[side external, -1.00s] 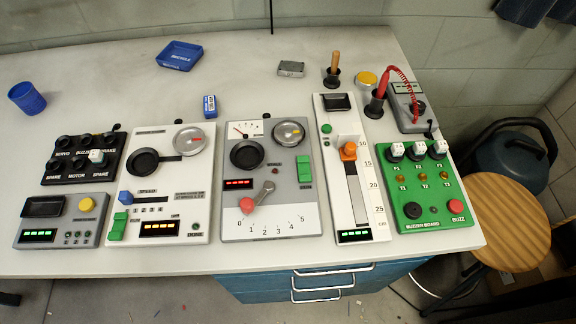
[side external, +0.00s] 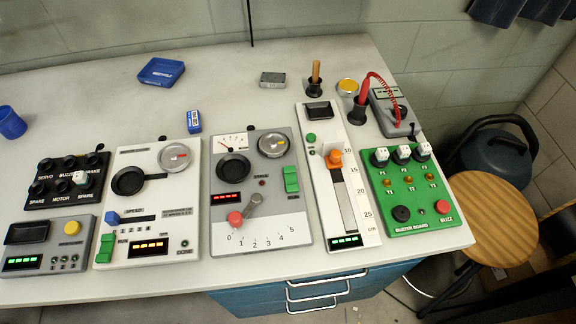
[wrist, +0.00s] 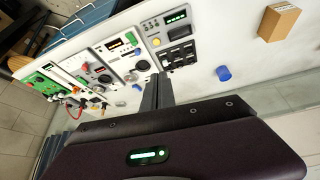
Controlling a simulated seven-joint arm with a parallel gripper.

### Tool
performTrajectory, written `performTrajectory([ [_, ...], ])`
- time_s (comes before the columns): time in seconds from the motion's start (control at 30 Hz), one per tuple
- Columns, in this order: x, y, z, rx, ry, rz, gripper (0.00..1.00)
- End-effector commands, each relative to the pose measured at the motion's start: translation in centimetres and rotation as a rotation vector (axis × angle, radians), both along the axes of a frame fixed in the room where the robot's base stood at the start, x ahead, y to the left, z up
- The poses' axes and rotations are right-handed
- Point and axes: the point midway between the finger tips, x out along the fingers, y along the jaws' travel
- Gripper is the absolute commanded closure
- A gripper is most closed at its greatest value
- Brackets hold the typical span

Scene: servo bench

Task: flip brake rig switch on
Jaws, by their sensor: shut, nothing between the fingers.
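The socket board (side external: 45,168), labelled with servo, buzzer, brake, motor and spare, holds a white plug (side external: 80,180). My gripper (wrist: 157,82) is shut and empty in the wrist view, apart from the panels, and out of the side view.
A white panel (side external: 187,222) stands left of the grey one, a white slider panel (side external: 318,170) right of it, then a green buzzer board (side external: 425,205). A blue tray (side external: 161,72) and blue cup (side external: 11,122) lie behind. A cardboard box (wrist: 278,23) shows in the wrist view.

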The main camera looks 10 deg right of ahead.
Motion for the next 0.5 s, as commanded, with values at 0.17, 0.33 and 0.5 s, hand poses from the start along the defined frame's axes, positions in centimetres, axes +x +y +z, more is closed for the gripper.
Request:
performTrajectory([
  [0.17,9.2,-6.2,3.6,-0.005,0.053,-0.295,1.00],
  [0.33,16.8,-15.2,3.0,0.025,0.080,-0.593,1.00],
  [0.5,20.7,-26.5,-1.8,0.086,0.088,-0.917,1.00],
])
